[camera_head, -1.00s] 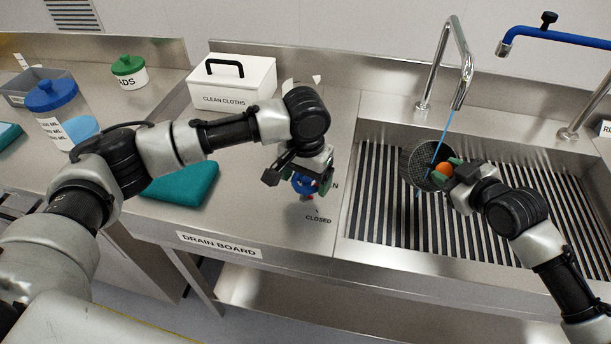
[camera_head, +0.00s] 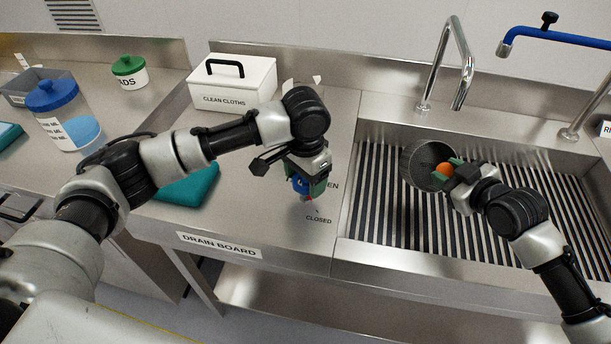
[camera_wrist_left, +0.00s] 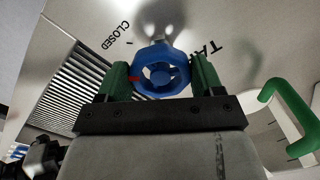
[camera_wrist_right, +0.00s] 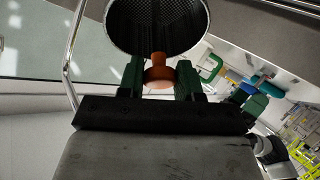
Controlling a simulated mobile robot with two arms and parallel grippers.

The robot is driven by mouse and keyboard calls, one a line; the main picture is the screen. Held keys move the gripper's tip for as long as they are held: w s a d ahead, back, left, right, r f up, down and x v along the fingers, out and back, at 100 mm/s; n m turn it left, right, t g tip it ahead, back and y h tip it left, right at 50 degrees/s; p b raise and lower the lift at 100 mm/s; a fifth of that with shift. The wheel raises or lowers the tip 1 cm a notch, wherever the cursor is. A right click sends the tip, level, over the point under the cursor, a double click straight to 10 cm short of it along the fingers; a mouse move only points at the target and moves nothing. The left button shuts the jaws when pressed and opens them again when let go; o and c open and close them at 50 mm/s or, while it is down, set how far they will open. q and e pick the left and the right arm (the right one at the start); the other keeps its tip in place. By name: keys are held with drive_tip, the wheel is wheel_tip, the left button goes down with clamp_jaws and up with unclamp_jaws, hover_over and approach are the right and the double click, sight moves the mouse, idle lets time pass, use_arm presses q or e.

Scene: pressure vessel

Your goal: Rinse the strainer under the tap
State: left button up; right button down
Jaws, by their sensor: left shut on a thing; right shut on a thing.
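The strainer (camera_head: 424,163) is a dark perforated metal basket with an orange knob (camera_head: 444,169). My right gripper (camera_head: 450,172) is shut on the orange knob and holds the strainer over the sink, below and left of the tap spout (camera_head: 461,92). In the right wrist view the basket (camera_wrist_right: 157,22) is beyond the fingers and looks empty. My left gripper (camera_head: 306,183) is shut on the blue tap handwheel (camera_wrist_left: 161,71) at the drain board, beside OPEN and CLOSED marks. A red mark shows on the wheel's rim. No water shows at the spout.
The sink (camera_head: 385,215) has a black-slatted floor. A second tap with a blue arm (camera_head: 560,34) stands at the right. A white clean-cloths box (camera_head: 232,84) is behind my left gripper. A teal cloth (camera_head: 188,187) and a blue-lidded jar (camera_head: 62,113) are at the left.

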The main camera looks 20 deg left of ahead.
use_arm(q)
drive_tip(key=o, duration=0.9)
use_arm(e)
drive_tip(key=shift+r, duration=0.1)
use_arm(q)
drive_tip(key=shift+r, duration=0.1)
wheel_tip(320, 180, up, 12)
drive_tip(key=shift+f, duration=0.1)
